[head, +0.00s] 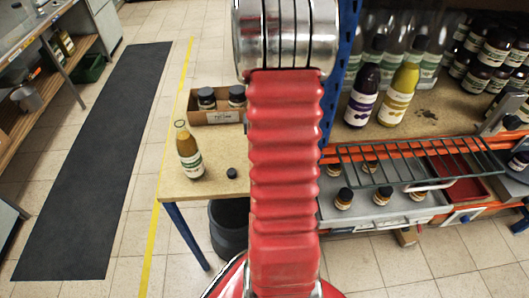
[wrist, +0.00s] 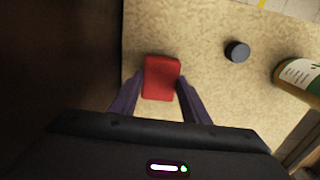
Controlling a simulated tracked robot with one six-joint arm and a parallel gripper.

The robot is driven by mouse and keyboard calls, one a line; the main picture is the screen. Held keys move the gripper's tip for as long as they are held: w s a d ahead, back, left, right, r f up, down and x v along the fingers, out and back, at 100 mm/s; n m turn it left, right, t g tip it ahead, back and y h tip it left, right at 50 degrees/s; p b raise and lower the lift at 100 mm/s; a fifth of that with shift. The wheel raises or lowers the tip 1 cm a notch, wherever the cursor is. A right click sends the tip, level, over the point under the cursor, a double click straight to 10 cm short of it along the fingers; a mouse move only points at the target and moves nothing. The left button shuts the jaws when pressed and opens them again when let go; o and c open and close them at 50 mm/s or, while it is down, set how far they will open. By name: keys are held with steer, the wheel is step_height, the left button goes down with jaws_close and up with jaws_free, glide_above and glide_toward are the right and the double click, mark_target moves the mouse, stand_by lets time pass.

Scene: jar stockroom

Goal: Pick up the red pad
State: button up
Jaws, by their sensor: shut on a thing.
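The red pad (wrist: 161,78) is a small red block with rounded corners, seen over the tan tabletop in the wrist view. My gripper (wrist: 161,84) has its two dark fingers on either side of the pad and is shut on it. The pad's near end lies toward the gripper's body. I cannot tell from this view whether the pad touches the tabletop. In the head view my red arm hides the gripper and the pad.
A dark cap (wrist: 237,51) and an orange-yellow bottle (wrist: 298,75) are right of the pad. The bottle (head: 188,150) stands on the small table (head: 190,188), near a cardboard box (head: 216,116) of jars. Shelving with bottles and a wire rack (head: 415,165) stands at the right.

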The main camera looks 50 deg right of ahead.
steer(key=shift+r, duration=0.65)
steer(key=shift+s+a+r, duration=0.1)
steer(key=shift+a+r, duration=0.1)
steer(key=shift+r, duration=0.3)
steer(key=shift+a+r, duration=0.2)
steer(key=shift+r, duration=0.3)
steer(key=s+a, duration=0.3)
steer(key=a, duration=0.5)
steer(key=s+a, duration=0.3)
steer(key=a, duration=0.5)
steer(key=shift+s, duration=0.1)
steer(key=o, duration=0.6)
steer(key=c, duration=0.4)
steer(key=shift+s, duration=0.1)
